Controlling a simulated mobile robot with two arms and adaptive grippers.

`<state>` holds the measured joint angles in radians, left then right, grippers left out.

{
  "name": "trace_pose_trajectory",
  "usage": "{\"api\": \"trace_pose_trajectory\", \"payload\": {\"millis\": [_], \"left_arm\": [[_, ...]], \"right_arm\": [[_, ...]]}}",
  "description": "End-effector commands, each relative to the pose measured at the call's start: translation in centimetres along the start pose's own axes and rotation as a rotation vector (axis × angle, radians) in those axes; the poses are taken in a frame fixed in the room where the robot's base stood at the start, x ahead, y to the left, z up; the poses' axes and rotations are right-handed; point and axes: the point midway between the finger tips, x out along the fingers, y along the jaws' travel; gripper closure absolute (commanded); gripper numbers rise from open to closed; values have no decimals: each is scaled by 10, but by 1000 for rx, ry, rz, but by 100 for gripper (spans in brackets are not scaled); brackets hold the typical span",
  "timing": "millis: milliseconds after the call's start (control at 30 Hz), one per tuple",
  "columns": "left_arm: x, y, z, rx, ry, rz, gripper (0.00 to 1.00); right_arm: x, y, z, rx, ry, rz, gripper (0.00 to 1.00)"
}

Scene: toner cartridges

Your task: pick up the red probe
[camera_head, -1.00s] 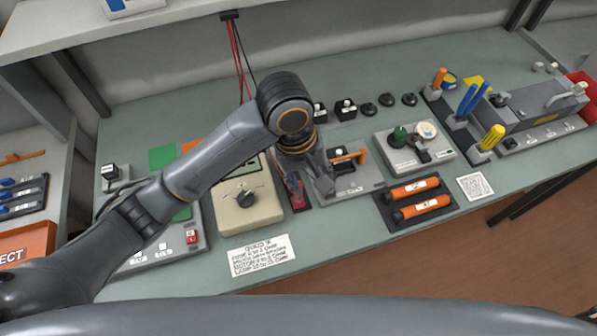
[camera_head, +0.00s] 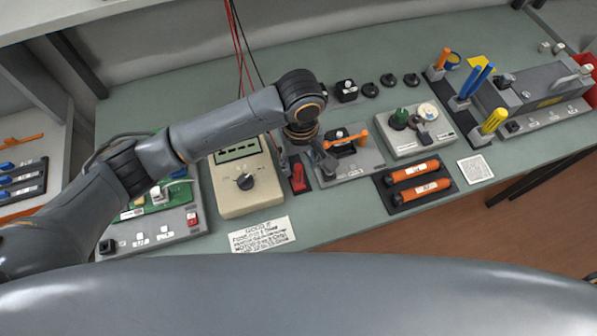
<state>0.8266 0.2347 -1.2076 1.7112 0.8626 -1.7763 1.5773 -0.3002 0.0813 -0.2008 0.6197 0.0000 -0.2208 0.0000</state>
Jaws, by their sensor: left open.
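The red probe (camera_head: 298,179) sits in a dark narrow holder on the green workbench, just right of the beige meter. My left gripper (camera_head: 325,165) is open, above and to the right of the probe, close to the grey fixture with the orange handle. It appears empty and apart from the probe, though its fingers are small and partly lost against the grey fixture. My right gripper is out of view.
The beige meter (camera_head: 243,187) with a dial stands left of the probe. The grey fixture (camera_head: 345,162) stands right of it. A dark tray holds two orange cartridges (camera_head: 414,171). Red and black leads (camera_head: 238,50) hang behind. A printed card (camera_head: 261,235) lies in front.

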Motion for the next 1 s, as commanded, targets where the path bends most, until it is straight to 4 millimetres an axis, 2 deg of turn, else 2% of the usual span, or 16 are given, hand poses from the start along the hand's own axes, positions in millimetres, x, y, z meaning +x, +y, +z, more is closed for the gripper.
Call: {"api": "trace_pose_trajectory", "payload": {"millis": [133, 300, 567, 800, 1000], "left_arm": [[21, -6, 0, -1, -2, -7, 53], [41, -5, 0, 0, 0, -3, 53], [44, -4, 0, 1, 1, -1, 53], [44, -4, 0, 1, 1, -1, 100], [44, -4, 0, 1, 1, -1, 100]], "right_arm": [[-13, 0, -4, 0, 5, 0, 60], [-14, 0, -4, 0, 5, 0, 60], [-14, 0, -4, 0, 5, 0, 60], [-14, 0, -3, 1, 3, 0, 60], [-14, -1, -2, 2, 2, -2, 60]]}}
